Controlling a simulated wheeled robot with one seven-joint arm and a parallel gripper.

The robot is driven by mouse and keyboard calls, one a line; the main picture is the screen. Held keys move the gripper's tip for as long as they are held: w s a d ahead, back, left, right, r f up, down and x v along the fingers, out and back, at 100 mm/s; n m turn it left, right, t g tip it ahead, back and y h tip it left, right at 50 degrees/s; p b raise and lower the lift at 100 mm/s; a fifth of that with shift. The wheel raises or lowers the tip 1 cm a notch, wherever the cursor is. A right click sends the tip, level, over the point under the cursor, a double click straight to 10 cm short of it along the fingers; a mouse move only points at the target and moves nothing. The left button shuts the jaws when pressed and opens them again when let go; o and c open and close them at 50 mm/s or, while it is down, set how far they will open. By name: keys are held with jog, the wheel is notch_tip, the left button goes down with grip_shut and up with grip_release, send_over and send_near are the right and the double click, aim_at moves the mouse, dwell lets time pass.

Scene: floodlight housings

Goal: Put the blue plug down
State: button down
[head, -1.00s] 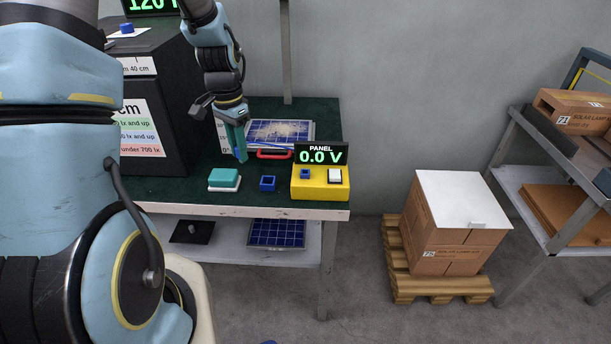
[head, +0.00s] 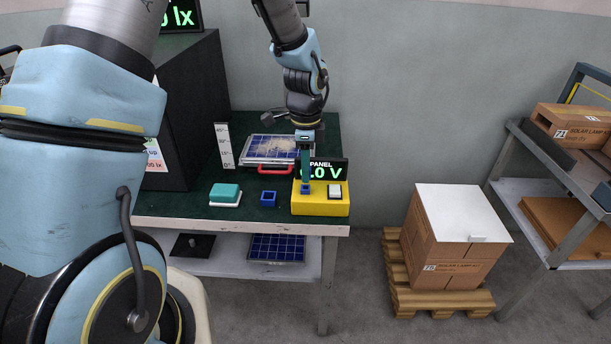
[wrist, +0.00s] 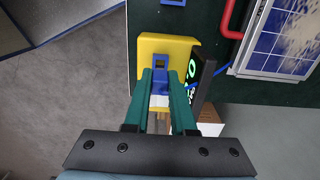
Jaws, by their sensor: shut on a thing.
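The blue plug (head: 305,188) is on or just over the left part of the yellow panel box (head: 320,207). I cannot tell whether it is lifted. My gripper (head: 306,180) points down with its teal fingers shut on the plug. In the wrist view, the blue plug (wrist: 160,61) shows at and between the fingertips (wrist: 160,75), above the yellow box (wrist: 185,45). The fingers hide part of the plug and of the panel display (head: 333,172).
An empty-looking blue square holder (head: 268,198) and a teal block on a white base (head: 225,193) stand left of the yellow box. A white switch (head: 335,191) is on its right. A solar panel (head: 270,148) with a red handle (head: 276,169) lies behind.

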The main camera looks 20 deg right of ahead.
jog(key=shift+f, duration=1.4)
jog(key=c, duration=0.8)
grip_release()
jog(key=shift+o, duration=0.2)
notch_tip(320, 180, up, 12)
jog(key=shift+r+b, duration=0.1)
jog(key=shift+b, duration=1)
jog(key=s+a+n, duration=0.2)
jog(key=a+n, duration=0.9)
jog(key=a, duration=0.4)
jog(key=s+a+n+t, duration=0.1)
jog(key=s+a+n, duration=0.1)
jog(key=a+n, duration=0.9)
jog(key=a, duration=0.4)
jog(key=shift+a+f+t, duration=0.15)
jog(key=shift+f+t, duration=0.1)
jog(key=shift+t, duration=0.05)
